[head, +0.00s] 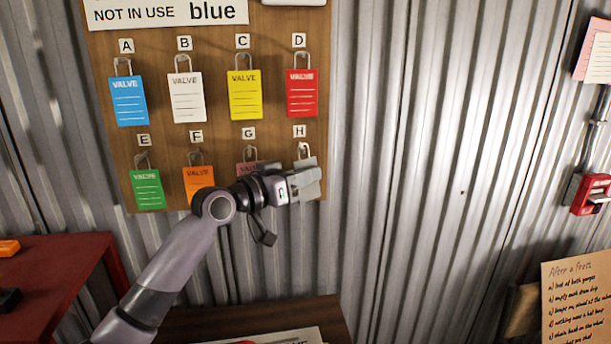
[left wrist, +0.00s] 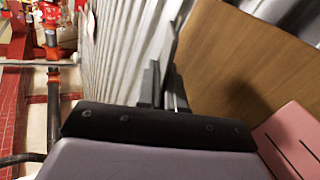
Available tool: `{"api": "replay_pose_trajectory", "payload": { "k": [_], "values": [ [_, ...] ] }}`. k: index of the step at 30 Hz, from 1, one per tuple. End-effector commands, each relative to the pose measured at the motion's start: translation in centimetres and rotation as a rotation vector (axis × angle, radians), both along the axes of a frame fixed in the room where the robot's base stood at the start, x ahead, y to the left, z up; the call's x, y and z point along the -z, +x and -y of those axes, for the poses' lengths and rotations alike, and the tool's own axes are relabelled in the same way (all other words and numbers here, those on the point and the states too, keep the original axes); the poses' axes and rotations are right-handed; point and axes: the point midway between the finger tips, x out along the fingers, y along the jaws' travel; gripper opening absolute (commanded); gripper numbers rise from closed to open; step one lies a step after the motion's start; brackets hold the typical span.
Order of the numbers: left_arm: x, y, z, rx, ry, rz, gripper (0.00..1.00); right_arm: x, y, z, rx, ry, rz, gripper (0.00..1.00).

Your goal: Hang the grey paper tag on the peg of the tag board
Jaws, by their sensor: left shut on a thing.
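The tag board (head: 222,138) is a brown wooden panel with lettered pegs, seen from the front. My left gripper (head: 308,184) is at its lower right, just below the letter H, and is shut on the grey paper tag (head: 307,161). The tag's upper edge and wire loop show above the fingers, with the loop at or close to the H peg. I cannot tell whether the loop is around the peg. In the left wrist view the fingers (left wrist: 163,88) are closed on a thin dark sheet seen edge-on, beside the board (left wrist: 225,65). My right gripper is not in view.
Blue, white, yellow, red, green and orange tags hang on other pegs. A pink tag (left wrist: 295,135) under G is partly hidden by my gripper in the head view. A red table (head: 55,285) stands at left. Corrugated metal wall (head: 440,150) fills the right.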

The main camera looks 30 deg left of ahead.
Motion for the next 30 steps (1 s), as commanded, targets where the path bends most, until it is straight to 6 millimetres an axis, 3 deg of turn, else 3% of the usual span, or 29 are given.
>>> {"api": "replay_pose_trajectory", "payload": {
  "k": [1,3,14,30],
  "values": [
    [0.0,0.0,0.0,0.000,0.000,0.000,0.14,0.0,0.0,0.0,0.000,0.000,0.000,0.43],
    [0.0,0.0,0.0,0.000,0.000,0.000,0.37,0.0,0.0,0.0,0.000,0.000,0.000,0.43],
    [0.1,-0.3,-0.1,0.000,0.000,-0.001,0.37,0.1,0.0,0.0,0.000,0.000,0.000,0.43],
    [0.1,-6.1,-2.6,0.000,0.000,-0.001,0.37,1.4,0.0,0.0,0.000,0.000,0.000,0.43]
  ]
}}
